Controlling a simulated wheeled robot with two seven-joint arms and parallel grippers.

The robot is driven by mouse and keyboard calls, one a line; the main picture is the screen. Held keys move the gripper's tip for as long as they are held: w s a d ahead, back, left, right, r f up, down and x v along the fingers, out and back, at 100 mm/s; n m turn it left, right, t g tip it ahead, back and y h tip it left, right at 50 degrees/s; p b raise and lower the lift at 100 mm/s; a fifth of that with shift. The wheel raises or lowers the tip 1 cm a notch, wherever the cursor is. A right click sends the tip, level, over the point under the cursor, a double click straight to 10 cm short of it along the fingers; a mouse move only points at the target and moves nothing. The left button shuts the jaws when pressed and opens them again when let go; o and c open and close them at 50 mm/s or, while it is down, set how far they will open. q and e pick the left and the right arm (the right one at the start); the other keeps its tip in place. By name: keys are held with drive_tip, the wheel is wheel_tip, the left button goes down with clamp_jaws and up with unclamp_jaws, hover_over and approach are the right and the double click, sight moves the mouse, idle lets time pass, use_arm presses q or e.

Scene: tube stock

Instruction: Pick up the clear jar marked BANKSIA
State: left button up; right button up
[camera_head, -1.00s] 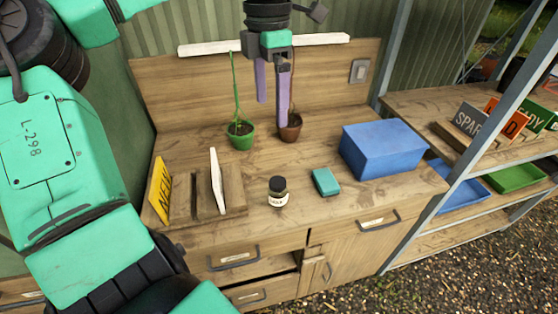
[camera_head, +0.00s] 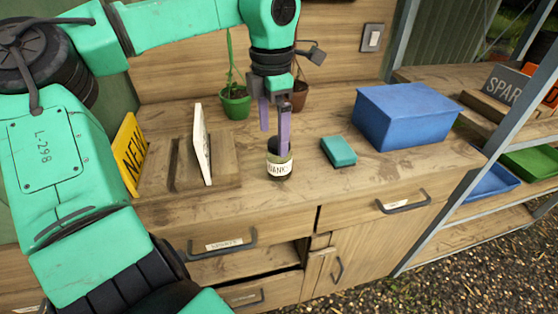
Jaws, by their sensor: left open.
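The jar (camera_head: 279,169) stands upright on the wooden bench near its front edge. It looks dark, with a pale label on which I can read about "BANK"; the rest of the word is unclear. My left gripper (camera_head: 274,140) points down from above at the jar's top, with two purple fingers apart and nothing held between them. The nearer finger overlaps the jar's top in the picture and hides part of it. I cannot tell whether it touches the jar. My right gripper is not in view.
A teal block (camera_head: 339,152) lies just right of the jar, with a blue box (camera_head: 408,118) beyond it. Potted plants, including a green pot (camera_head: 235,104), stand behind.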

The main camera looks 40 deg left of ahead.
sight(277, 161)
use_arm(q)
drive_tip(key=f, duration=0.8)
drive_tip(key=shift+w+d+f, duration=0.25)
drive_tip(key=shift+w, duration=0.05)
drive_tip(key=shift+r, duration=0.1)
clamp_jaws()
